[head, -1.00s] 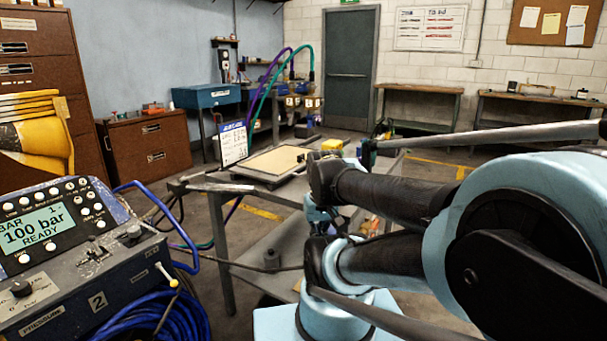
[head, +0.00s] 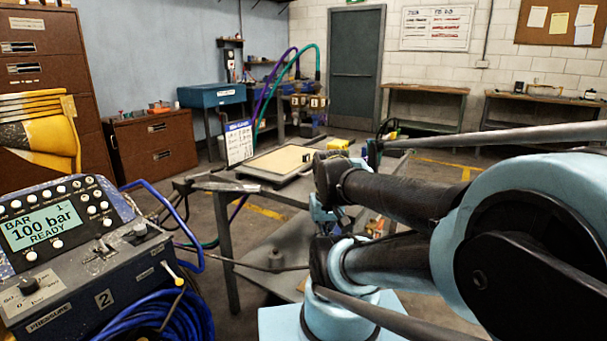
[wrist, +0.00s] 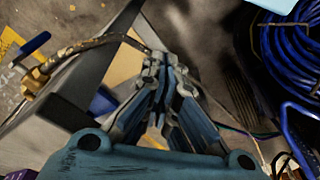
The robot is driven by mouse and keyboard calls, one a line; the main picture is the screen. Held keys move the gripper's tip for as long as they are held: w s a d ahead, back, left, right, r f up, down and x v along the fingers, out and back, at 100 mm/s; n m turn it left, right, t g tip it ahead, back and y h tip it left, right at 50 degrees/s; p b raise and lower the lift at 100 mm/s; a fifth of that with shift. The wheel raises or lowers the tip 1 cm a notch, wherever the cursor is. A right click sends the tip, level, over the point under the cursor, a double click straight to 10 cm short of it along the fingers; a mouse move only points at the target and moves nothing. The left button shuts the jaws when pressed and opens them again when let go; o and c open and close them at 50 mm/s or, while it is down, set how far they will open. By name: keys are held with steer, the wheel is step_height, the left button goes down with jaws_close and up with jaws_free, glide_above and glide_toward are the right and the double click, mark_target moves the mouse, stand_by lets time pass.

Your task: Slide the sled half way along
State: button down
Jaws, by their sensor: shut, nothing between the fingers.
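A pale flat board in a dark frame (head: 280,162) lies on the grey metal table (head: 215,187). A small black block (head: 307,157) sits at the board's right edge. I cannot tell which of these is the sled. In the wrist view my gripper (wrist: 160,62) is shut and empty, pointing down beside a table edge. In the head view the gripper is mostly hidden behind my arm, apart from the board.
A control box (head: 95,235) reading 100 bar stands at the left, with coiled blue hose (head: 165,317) below it. A sign (head: 239,142) stands behind the board, near purple and green hoses. Another hose with a brass fitting (wrist: 36,78) shows in the wrist view.

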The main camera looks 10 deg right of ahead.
steer(key=c, duration=2.1)
jaws_free()
steer(key=shift+c, duration=0.2)
steer(key=o, duration=0.5)
step_height(320, 180, up, 2)
steer(key=shift+a+r, duration=0.1)
steer(key=shift+a, duration=0.05)
steer(key=shift+c, duration=0.2)
steer(key=w+a+r+m+y, duration=0.1)
steer(key=w+a+r, duration=0.1)
steer(key=w+r, duration=0.65)
steer(key=w+a+r+y, duration=0.1)
steer(key=w+a+r, duration=0.1)
steer(key=w+r, duration=0.65)
steer(key=w+d+r+m, duration=0.75)
steer(key=w+d, duration=0.35)
steer(key=w, duration=0.3)
steer(key=shift+g, duration=0.4)
steer(key=x, duration=1.6)
steer(key=shift+s+d+f, duration=0.1)
steer(key=shift+d+f, duration=0.05)
steer(key=shift+f, duration=0.25)
jaws_close()
